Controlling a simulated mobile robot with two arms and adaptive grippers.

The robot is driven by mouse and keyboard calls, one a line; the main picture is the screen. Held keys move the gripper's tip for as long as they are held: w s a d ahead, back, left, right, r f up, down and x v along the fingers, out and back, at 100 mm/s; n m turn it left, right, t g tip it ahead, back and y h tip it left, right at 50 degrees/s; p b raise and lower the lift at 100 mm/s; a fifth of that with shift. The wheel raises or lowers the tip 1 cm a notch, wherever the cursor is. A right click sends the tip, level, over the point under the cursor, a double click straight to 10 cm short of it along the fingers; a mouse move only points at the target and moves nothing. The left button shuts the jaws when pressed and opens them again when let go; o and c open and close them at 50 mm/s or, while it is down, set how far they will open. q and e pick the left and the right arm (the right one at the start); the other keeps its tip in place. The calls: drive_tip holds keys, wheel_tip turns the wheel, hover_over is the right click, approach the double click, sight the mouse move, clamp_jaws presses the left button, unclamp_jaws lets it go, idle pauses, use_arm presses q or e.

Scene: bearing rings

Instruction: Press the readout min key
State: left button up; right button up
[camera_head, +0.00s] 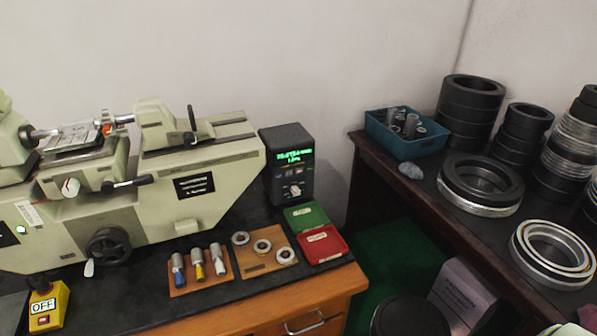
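The readout (287,162) is a dark box with a lit green display, standing on the bench just right of the measuring machine. Neither of my grippers shows in the head view.
The pale green machine (165,190) fills the left of the bench. In front of the readout lie a wooden board with rings (262,251), a board with colored-handled tools (201,268) and an open red and green case (321,244). A right-hand table (425,178) holds stacked bearing rings.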

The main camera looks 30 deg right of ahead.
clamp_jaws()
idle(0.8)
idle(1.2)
